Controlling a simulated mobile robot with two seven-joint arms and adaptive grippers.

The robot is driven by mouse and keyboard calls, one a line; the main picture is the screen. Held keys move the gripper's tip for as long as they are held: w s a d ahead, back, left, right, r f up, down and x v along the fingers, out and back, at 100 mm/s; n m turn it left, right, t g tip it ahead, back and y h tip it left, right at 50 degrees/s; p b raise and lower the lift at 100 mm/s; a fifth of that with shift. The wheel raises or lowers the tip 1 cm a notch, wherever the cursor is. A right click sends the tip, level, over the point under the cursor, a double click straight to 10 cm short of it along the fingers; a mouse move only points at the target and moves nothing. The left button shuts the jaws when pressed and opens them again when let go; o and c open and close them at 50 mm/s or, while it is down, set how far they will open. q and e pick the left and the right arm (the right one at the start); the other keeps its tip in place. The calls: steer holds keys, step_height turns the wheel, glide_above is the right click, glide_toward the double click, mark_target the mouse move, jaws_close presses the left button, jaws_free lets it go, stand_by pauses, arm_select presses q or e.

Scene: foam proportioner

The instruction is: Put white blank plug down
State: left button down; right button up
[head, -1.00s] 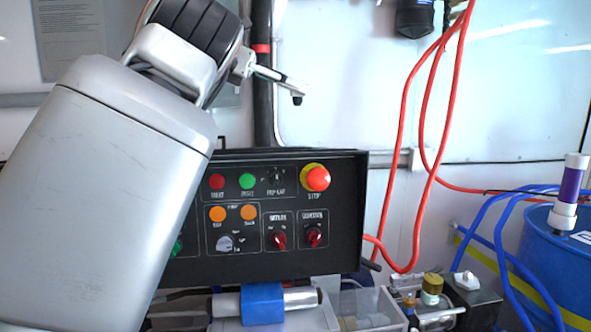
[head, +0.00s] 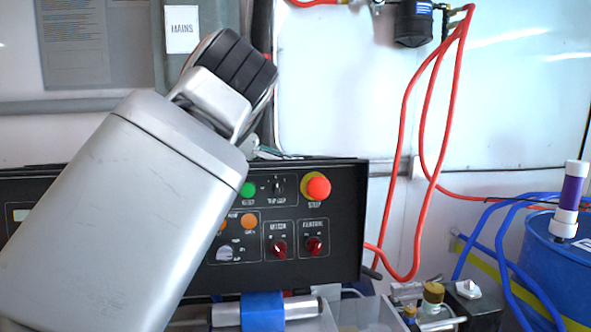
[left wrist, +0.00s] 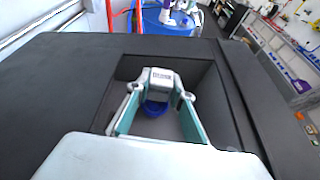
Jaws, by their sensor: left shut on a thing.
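In the head view my left arm covers the left half, and only a thin pale sliver of my left gripper (head: 272,153) shows at the control box's top edge. In the left wrist view its two teal-padded fingers (left wrist: 160,97) reach over a square recess in a dark surface. I cannot tell whether that block is the white blank plug. A blue piece (left wrist: 155,108) shows between the fingers. My right gripper is not in view.
The black control box (head: 335,255) carries buttons and red knobs. Below it, a blue clamp (head: 262,311) surrounds a grey cylinder. Red hoses (head: 412,180) hang at the right, beside blue hoses and a blue barrel (head: 555,265). A dark filter (head: 414,25) hangs above.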

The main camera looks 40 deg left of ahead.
arm_select(q)
steer(key=shift+f, duration=0.6)
steer(key=c, duration=1.8)
jaws_free()
steer(key=shift+s+a+r, duration=0.3)
steer(key=shift+s+a, duration=0.05)
steer(key=v, duration=1.1)
